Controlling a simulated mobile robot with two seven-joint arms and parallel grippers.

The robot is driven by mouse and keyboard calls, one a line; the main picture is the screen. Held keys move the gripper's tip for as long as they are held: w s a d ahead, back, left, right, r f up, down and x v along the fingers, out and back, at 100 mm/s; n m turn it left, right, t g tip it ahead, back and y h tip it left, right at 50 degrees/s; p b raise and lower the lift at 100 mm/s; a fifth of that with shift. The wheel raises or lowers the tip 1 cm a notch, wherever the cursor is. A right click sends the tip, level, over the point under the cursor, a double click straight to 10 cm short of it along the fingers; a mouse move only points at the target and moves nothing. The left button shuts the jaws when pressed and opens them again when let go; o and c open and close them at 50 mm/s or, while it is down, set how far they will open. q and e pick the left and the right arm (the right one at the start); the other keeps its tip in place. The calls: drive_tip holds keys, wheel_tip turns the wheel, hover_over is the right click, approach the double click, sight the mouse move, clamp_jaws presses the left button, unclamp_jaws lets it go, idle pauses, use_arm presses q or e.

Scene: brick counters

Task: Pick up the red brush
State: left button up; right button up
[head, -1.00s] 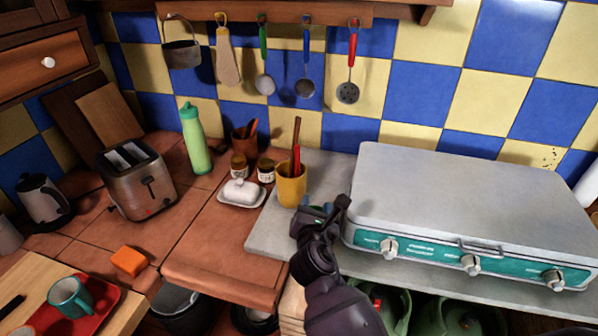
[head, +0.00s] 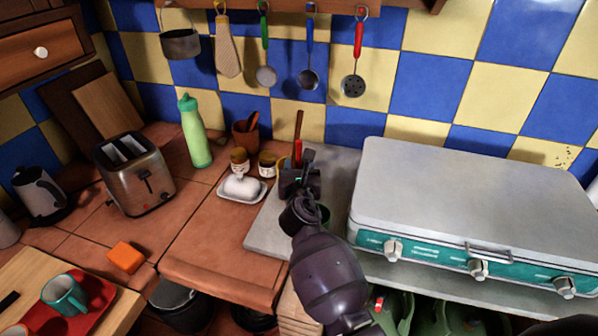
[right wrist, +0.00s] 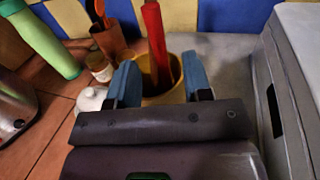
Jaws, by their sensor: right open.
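The red brush (head: 297,153) stands upright in a yellow cup; its red part also shows in the right wrist view (right wrist: 155,45). The yellow cup (right wrist: 150,88) shows in the right wrist view, partly behind my gripper; in the head view my gripper hides most of it. My right gripper (head: 299,170) is open in front of the cup. In the right wrist view its two blue fingers (right wrist: 162,80) stand to either side of the brush and cup, with the brush seen in the gap. I cannot tell how deep the fingers reach. My left gripper is not in view.
A white butter dish (head: 242,188), small jars (head: 267,166) and a brown pot (head: 244,136) stand left of the cup. A teal-fronted stove (head: 470,200) with a grey lid is close on the right. Utensils (head: 308,80) hang above on the tiled wall.

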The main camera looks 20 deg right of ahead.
sight(299, 157)
drive_tip(key=x, duration=0.3)
drive_tip(key=shift+w, duration=0.3)
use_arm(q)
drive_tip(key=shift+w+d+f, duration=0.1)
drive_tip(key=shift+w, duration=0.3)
use_arm(e)
drive_tip(key=shift+w+d, duration=0.15)
drive_tip(key=shift+w, duration=0.25)
drive_tip(key=shift+c, duration=0.4)
clamp_jaws()
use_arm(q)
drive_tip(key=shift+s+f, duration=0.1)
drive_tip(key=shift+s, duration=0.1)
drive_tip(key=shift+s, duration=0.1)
use_arm(e)
drive_tip(key=shift+r, duration=0.1)
